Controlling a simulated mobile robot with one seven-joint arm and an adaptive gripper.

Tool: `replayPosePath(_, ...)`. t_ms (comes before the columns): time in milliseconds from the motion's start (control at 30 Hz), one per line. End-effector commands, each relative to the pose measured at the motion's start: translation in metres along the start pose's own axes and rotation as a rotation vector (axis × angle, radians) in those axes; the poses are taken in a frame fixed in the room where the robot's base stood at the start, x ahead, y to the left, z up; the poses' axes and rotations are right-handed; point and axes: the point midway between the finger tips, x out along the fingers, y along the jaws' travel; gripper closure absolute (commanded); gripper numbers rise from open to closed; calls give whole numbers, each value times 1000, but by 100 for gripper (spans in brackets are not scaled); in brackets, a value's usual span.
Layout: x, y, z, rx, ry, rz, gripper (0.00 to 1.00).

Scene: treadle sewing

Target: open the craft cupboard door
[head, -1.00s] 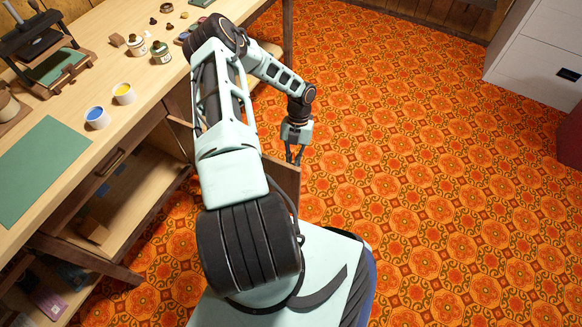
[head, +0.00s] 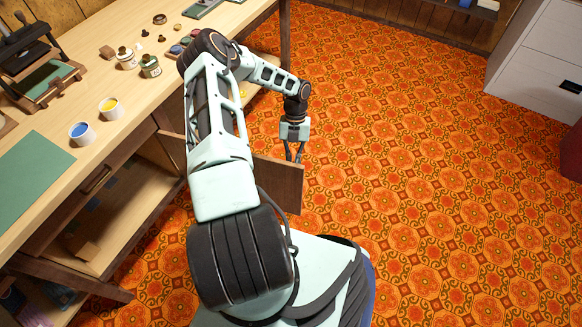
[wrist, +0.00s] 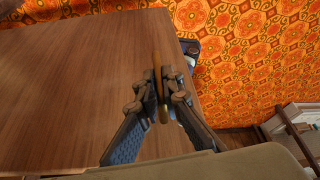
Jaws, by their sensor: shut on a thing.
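The craft cupboard door (head: 278,186) is a brown wooden panel standing swung out from the bench front, partly hidden behind my arm in the head view. In the wrist view the door (wrist: 75,90) fills the left side, with a brass-coloured handle (wrist: 157,50) near its free edge. My gripper (head: 294,158) is at the door's outer end. In the wrist view my gripper's fingers (wrist: 162,92) are closed around the handle, one on each side.
The workbench (head: 150,95) holds paint pots, bottles, a press and a green mat. Beneath it, an open compartment (head: 140,195) holds a small brown box. A white drawer cabinet (head: 540,60) stands at the far right. The patterned floor (head: 420,190) right of my arm is clear.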

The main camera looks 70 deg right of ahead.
Motion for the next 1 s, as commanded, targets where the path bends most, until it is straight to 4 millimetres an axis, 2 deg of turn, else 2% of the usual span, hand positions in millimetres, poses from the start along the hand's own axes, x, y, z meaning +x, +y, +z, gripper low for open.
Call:
replayPosePath(33,0,7,1,-6,-1,10,100)
replayPosePath(467,0,6,1,-7,0,9,100)
replayPosePath(500,0,5,1,-6,0,9,91)
replayPosePath(633,0,4,1,-5,0,7,77)
replayPosePath(1000,-5,0,1,-2,0,1,76)
